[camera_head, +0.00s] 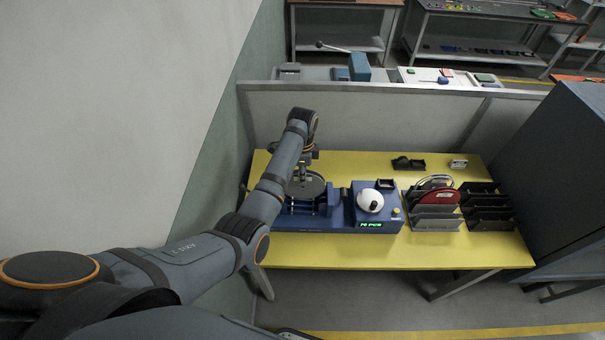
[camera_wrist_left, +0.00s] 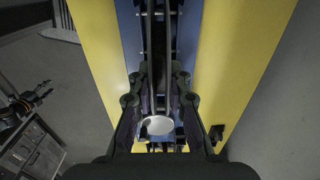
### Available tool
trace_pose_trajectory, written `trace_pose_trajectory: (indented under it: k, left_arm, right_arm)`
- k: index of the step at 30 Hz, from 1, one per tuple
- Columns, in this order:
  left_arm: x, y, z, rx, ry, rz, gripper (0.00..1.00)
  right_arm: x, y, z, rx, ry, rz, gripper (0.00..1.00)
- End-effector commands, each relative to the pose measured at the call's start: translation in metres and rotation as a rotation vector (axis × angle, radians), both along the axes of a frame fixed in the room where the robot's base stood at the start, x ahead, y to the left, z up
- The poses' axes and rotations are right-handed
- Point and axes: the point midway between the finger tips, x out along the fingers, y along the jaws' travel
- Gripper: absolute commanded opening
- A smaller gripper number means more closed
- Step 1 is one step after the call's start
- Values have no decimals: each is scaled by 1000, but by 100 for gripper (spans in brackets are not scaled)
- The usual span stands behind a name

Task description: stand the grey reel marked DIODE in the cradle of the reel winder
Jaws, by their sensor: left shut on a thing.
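My left gripper (camera_head: 303,174) points down over the left part of the blue reel winder (camera_head: 335,226). It is shut on a grey reel (camera_head: 314,188), which shows as a dark disc over the winder's cradle (camera_head: 300,208). In the left wrist view the reel (camera_wrist_left: 159,55) is seen edge-on between the fingers (camera_wrist_left: 159,105). I cannot tell whether the reel touches the cradle, and its marking cannot be read. My right gripper is not in view.
The winder has a white dome (camera_head: 370,201) and a lit green display. To its right, a rack (camera_head: 436,222) holds reels, one of them red, beside an empty-looking black rack (camera_head: 487,212). Small items lie at the back of the yellow table (camera_head: 400,255). The front strip is clear.

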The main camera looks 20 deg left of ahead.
Motion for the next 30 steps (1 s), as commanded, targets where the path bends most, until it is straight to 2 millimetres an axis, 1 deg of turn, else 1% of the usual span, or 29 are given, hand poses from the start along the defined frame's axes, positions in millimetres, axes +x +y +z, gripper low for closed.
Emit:
trace_pose_trajectory:
  k: [22, 30]
  left_arm:
    - [-1, 0, -27, 0, 1, 0, 0]
    - [0, 0, -28, 0, 0, 0, 0]
  right_arm:
    - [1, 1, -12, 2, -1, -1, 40]
    - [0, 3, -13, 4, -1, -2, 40]
